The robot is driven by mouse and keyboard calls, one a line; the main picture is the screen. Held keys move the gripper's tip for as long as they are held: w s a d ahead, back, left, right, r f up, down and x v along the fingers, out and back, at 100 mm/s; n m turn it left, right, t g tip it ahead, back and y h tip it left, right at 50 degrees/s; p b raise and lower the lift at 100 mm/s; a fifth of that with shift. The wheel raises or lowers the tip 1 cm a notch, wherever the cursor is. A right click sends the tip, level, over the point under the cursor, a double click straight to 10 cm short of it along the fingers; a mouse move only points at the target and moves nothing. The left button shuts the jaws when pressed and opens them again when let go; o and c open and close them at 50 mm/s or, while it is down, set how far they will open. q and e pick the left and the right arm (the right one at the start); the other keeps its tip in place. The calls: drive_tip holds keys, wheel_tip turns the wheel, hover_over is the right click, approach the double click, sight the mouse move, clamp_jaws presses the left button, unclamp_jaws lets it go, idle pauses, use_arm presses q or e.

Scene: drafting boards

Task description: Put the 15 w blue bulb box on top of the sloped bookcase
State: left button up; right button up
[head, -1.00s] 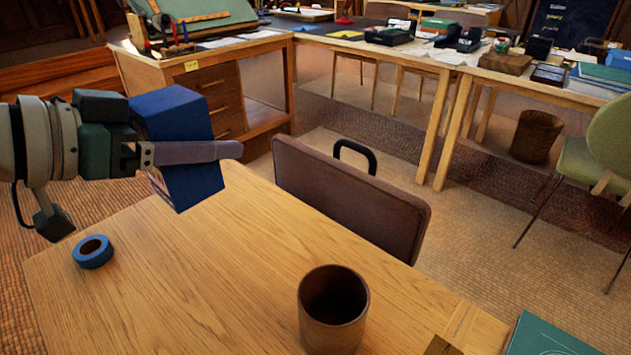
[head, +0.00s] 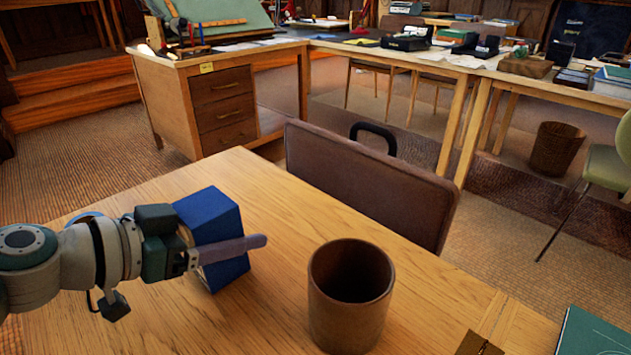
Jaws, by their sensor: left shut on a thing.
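The blue bulb box (head: 213,220) is a plain dark blue block in the head view, left of the middle, over the near wooden table (head: 160,320). My left gripper (head: 230,252) comes in from the left and is shut on it, with one mauve finger across its near side. The box is tilted in the picture, and its lower edge is close to the tabletop; I cannot tell whether it touches. No wattage print can be read. I see no sloped bookcase in this view. My right gripper is not in view.
A brown cup (head: 350,295) stands just right of the box. A brown case (head: 370,185) rises along the table's far edge. A green book (head: 592,335) is at the near right. A drawer desk (head: 222,95) stands behind.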

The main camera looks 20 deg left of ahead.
use_arm(q)
drive_tip(key=shift+f, duration=0.15)
drive_tip(key=o, duration=1.3)
